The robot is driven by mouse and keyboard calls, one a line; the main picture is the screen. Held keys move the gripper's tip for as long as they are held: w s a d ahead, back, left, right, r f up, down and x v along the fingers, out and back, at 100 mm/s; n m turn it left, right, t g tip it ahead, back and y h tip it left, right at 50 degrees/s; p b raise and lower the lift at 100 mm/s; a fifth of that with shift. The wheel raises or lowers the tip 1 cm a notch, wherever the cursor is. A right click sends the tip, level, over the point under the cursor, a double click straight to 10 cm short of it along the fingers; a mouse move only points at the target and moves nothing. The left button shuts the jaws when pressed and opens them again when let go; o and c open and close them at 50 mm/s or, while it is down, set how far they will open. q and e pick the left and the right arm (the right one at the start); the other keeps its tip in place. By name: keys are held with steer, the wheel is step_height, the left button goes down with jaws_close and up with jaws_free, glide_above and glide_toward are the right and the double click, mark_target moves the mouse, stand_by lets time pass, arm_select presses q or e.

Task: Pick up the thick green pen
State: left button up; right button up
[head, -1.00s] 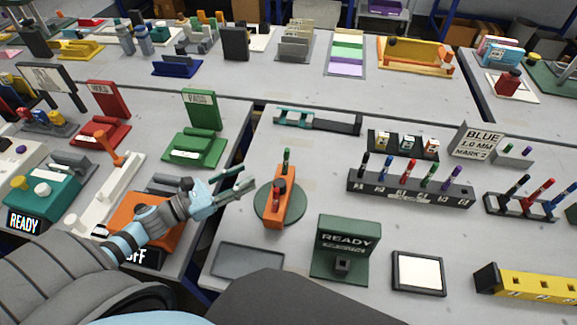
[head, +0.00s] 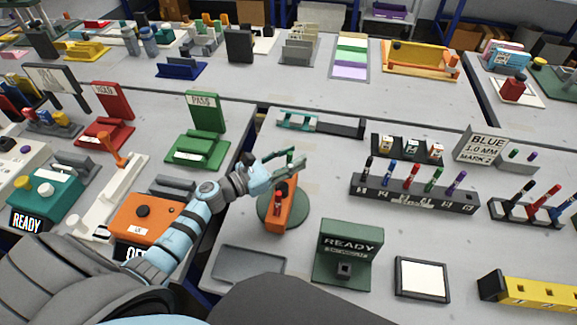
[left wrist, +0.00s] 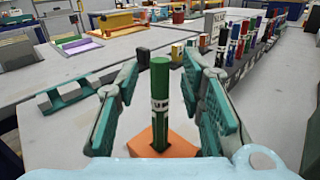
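The thick green pen (left wrist: 160,100) stands upright in the orange holder (head: 283,212), which sits on a round dark green base (head: 264,213). In the left wrist view the pen has a white printed band and stands between my two teal fingers, with gaps on both sides. My left gripper (head: 290,164) is open around the pen; in the left wrist view the fingers (left wrist: 162,80) are apart. In the head view the gripper largely hides the pen. My right gripper is in neither current view.
A dark rack (head: 413,193) with several pens stands to the right. A green READY stand (head: 348,250) is in front, beside a grey tray (head: 248,262) and a white pad (head: 422,277). A teal and black bar (head: 320,124) lies behind the holder.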

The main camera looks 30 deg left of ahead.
arm_select(q)
steer(key=shift+s, duration=0.1)
jaws_close()
steer(key=shift+r, duration=0.1)
